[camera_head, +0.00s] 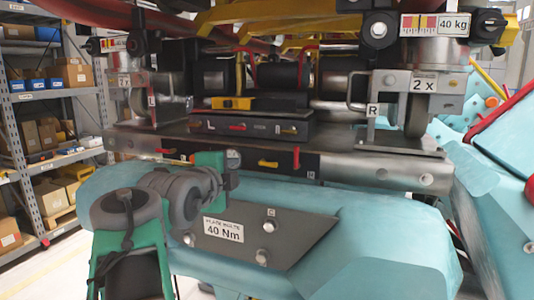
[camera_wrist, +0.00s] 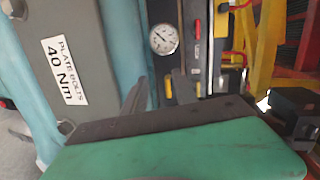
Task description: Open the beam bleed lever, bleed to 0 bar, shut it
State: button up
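A steel beam (camera_head: 390,170) crosses the head view, with a dark panel of small levers on its face. A yellow lever (camera_head: 268,163) lies roughly level there; a red lever (camera_head: 165,150) is farther left. Labels are too small to show which is the bleed lever. A round white pressure gauge (camera_wrist: 163,38) shows in the wrist view; its reading is not legible. My gripper (camera_wrist: 160,77) has its two fingers apart, pointing at the panel below the gauge. A yellow lever (camera_wrist: 168,88) shows between the fingers; contact cannot be told. In the head view my wrist hides part of the panel.
A plate marked 40 Nm (camera_head: 300,235) with bolts lies below the beam. Shelving with boxes (camera_head: 45,110) stands left.

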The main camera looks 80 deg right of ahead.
aim_at(270, 165)
jog(key=s+m, duration=0.1)
jog(key=s, duration=0.1)
jog(key=s+g, duration=0.1)
jog(key=s+d+r+m+g, duration=0.1)
jog(key=s, duration=0.1)
jog(key=shift+s+d+m, duration=0.1)
jog(key=shift+s+m, duration=0.2)
jog(key=shift+s, duration=0.05)
jog(key=p+x, duration=0.4)
jog(key=x, duration=0.2)
jog(key=shift+d, duration=0.35)
jog(key=shift+d+f, duration=0.2)
jog(key=shift+d, duration=0.15)
grip_shut()
